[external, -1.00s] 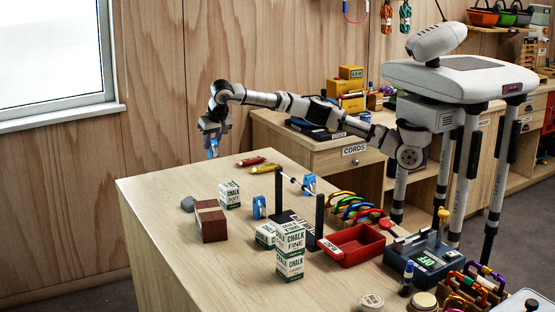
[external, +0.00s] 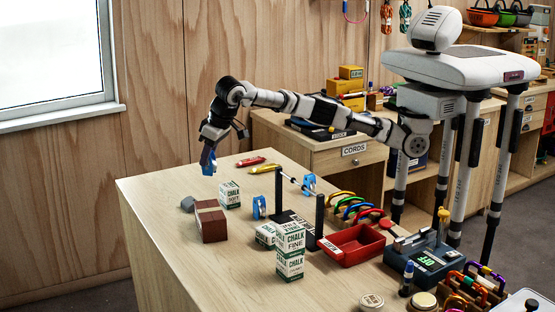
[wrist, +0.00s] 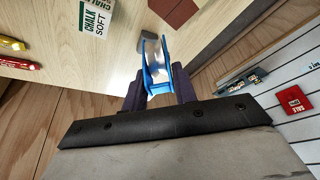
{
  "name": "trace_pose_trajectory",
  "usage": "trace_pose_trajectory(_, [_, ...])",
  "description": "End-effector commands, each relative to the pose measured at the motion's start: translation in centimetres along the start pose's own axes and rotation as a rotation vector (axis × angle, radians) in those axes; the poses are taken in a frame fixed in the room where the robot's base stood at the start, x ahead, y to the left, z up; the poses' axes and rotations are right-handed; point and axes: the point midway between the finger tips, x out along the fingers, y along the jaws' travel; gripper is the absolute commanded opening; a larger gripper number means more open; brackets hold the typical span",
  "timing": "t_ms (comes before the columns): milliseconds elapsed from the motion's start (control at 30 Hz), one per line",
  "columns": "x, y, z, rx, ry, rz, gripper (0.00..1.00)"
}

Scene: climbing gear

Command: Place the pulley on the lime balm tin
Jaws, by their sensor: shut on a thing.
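My gripper (external: 208,152) is shut on a blue pulley (external: 207,164) with a pale wheel, above the far left of the table. In the wrist view the pulley (wrist: 154,68) sits between the two dark fingers (wrist: 158,92). Two round tins stand at the table's near edge: one with a white label (external: 371,301) and one with a cream lid (external: 424,302). I cannot tell whether either is the lime balm tin; no clearly lime tin shows.
Brown blocks (external: 211,222), a grey piece (external: 187,204) and a chalk box (external: 230,195) stand near my gripper. Stacked chalk boxes (external: 290,252) and a red tray (external: 352,246) stand nearer the camera. The front left tabletop is clear.

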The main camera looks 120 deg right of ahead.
Motion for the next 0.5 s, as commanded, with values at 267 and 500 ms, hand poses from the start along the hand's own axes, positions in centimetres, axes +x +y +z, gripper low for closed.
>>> trace_pose_trajectory(267, [-6.3, -11.7, 8.8, -0.291, -0.004, -0.117, 0.04])
trace_pose_trajectory(500, [-11.8, -19.6, 17.9, -0.535, -0.003, -0.214, 0.04])
